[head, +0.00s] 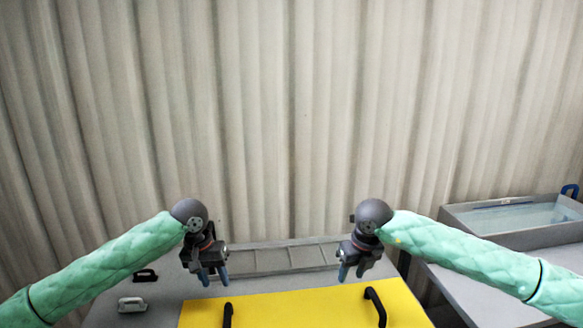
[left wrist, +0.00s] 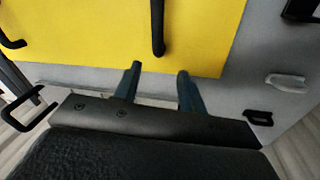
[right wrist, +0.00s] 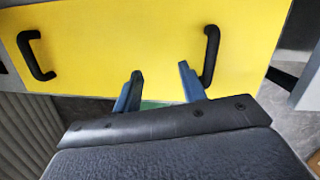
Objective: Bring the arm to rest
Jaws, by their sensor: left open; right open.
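My left gripper (head: 214,276) hangs over the grey table, near the back left corner of a yellow panel (head: 300,308). Its blue fingers (left wrist: 158,85) stand apart with nothing between them in the left wrist view. My right gripper (head: 351,272) hangs near the panel's back right part. Its fingers (right wrist: 160,90) are also apart and empty in the right wrist view. Both arms, in green quilted sleeves, reach in from the sides, at about the same height. The panel carries two black handles, one on the left (head: 227,315) and one on the right (head: 375,306).
A grey sectioned tray (head: 290,259) lies along the table's back edge. A black handle (head: 146,275) and a white handle (head: 132,304) are at the left. A pleated curtain (head: 290,110) hangs behind.

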